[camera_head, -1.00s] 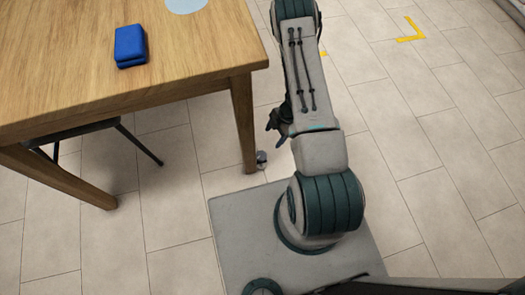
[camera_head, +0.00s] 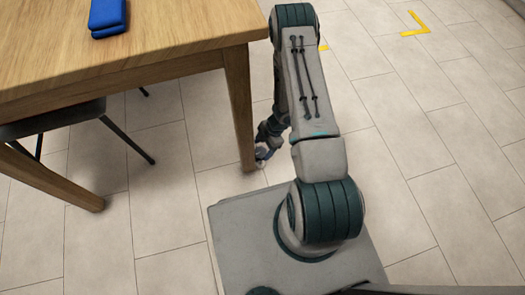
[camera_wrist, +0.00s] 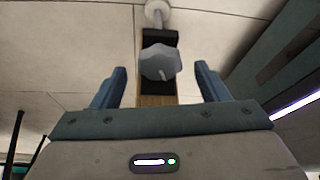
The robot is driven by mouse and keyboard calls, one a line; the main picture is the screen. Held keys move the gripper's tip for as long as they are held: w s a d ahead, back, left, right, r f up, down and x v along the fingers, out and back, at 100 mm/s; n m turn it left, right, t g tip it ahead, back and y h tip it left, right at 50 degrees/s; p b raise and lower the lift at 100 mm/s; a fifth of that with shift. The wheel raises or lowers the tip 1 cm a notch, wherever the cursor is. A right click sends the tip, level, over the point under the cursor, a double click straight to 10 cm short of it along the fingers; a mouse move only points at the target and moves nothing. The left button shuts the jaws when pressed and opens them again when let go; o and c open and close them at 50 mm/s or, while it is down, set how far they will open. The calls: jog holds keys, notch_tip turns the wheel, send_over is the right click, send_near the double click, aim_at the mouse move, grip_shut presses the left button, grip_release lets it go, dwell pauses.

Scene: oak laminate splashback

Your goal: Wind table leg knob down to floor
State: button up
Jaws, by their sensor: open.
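The wooden table leg (camera_head: 238,105) stands at the table's right front corner. In the wrist view a grey faceted knob (camera_wrist: 160,62) sits on a dark bracket (camera_wrist: 160,37) at the leg's end, with a pale round foot (camera_wrist: 157,12) on a stem beyond it. My gripper (camera_wrist: 162,66) is open, with one blue finger on each side of the knob and a visible gap on both sides. In the head view my gripper (camera_head: 264,149) is low beside the leg's bottom end, and the knob is hard to make out there.
The table top (camera_head: 150,55) overhangs left of my arm, with a blue folded item (camera_head: 107,16) on it. A dark chair (camera_head: 60,120) is under the table. Tiled floor (camera_head: 440,150) to the right is clear, with a yellow corner mark (camera_head: 416,27).

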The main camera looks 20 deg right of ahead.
jog(key=shift+a+f+b, duration=0.2)
jog(key=shift+f+b, duration=0.1)
jog(key=shift+f, duration=0.2)
jog(key=c, duration=1)
jog(key=shift+r, duration=0.1)
jog(key=shift+s+m+t+p, duration=0.15)
jog(key=shift+m+t+p, duration=0.25)
jog(key=shift+m, duration=0.6)
